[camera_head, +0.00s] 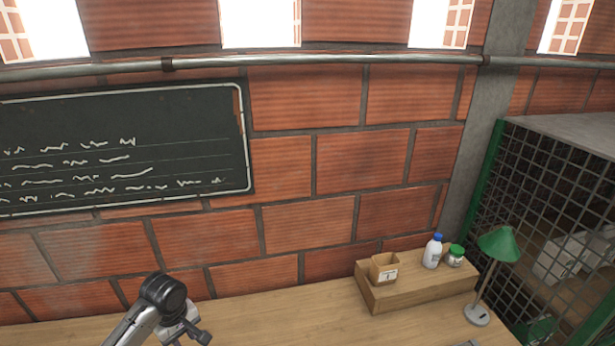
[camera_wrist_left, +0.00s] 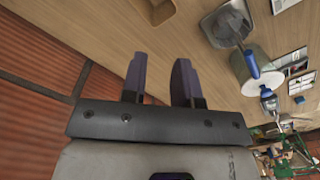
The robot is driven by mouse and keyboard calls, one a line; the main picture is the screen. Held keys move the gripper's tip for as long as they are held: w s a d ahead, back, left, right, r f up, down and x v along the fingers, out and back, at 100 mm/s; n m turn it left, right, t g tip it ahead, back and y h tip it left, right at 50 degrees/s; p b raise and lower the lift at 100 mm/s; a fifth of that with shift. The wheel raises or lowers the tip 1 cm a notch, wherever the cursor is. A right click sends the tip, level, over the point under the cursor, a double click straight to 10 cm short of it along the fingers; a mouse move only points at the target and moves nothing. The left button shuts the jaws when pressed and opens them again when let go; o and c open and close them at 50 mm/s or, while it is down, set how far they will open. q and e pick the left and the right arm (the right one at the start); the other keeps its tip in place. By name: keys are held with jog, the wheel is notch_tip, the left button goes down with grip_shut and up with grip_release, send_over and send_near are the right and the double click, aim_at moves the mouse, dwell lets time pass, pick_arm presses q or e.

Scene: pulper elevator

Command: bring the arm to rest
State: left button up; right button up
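My left arm shows at the bottom left of the head view, over the wooden worktop (camera_head: 270,318). It is raised a little in front of the brick wall, and the frame's lower edge cuts it off. In the left wrist view my left gripper (camera_wrist_left: 160,75) has its two dark fingers apart. Nothing is between them, and the wooden surface shows past the fingertips. My right arm and right gripper are not in either view.
A wooden riser (camera_head: 425,283) bears an open carton (camera_head: 384,270), a white bottle (camera_head: 432,252) and a green-lidded jar (camera_head: 455,257). A green lamp (camera_head: 499,244) stands beside it. A metal pan (camera_wrist_left: 226,24) and a white container (camera_wrist_left: 249,78) show in the left wrist view.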

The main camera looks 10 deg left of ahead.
pick_arm(q)
jog(key=w+d+r+m+t+y, duration=0.1)
jog(key=w+d+r+m+t, duration=0.1)
jog(key=r+m+t, duration=0.35)
jog(key=w+d+r+m+t+y, duration=0.1)
jog(key=w+d+r+m+t, duration=0.1)
jog(key=r+m, duration=0.55)
jog(key=s+d+r+m+t, duration=0.2)
jog(key=s+d+m+t, duration=0.1)
jog(key=s+d, duration=0.25)
jog(key=s+d+f+n+g+h, duration=0.1)
jog(key=s+f+g, duration=0.1)
jog(key=s+f, duration=0.75)
jog(key=s+d+f+n+g, duration=0.1)
jog(key=s+d+f+g, duration=0.15)
jog(key=s+f, duration=0.7)
jog(key=s+d+f+n+g+h, duration=0.1)
jog(key=s+f+g, duration=0.3)
jog(key=s, duration=1.1)
notch_tip(320, 180, up, 20)
jog(key=t+p, duration=0.1)
jog(key=p, duration=1.9)
jog(key=shift+w+f+t, duration=0.15)
jog(key=shift+f+t, duration=0.05)
jog(key=shift+t, duration=0.1)
